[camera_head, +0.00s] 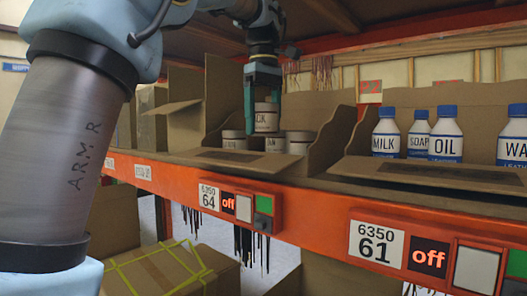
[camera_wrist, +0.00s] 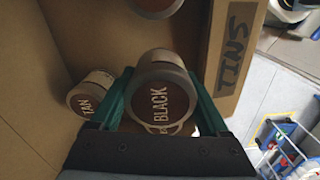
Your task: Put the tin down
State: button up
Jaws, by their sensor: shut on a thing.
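My gripper (camera_head: 264,99) is shut on a tin (camera_head: 266,118) with a white body. In the wrist view this tin (camera_wrist: 160,100) has a dark lid reading BLACK, between the green fingers. It is upright and higher than the other tins in an open cardboard box (camera_head: 225,159) on the shelf. A tin (camera_head: 234,140) stands to its left and another tin (camera_head: 299,142) to its right. In the wrist view a tin marked TAN (camera_wrist: 92,97) is at left, and one (camera_wrist: 153,5) is cut off at the top. Another lies partly hidden below the held tin.
The box front reads TINS (camera_wrist: 233,55) in the wrist view. Its side walls (camera_head: 325,140) rise close to my gripper. A box of bottles (camera_head: 445,180) stands to the right. An orange shelf beam (camera_head: 310,215) runs along the front; another beam (camera_head: 420,45) is above.

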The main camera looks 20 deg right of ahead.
jog(key=shift+f, duration=2.75)
jog(key=shift+f, duration=0.1)
jog(key=o, duration=1.3)
notch_tip(320, 180, up, 11)
jog(key=shift+r+p, duration=0.1)
jog(key=shift+p, duration=0.2)
jog(key=shift+r, duration=0.5)
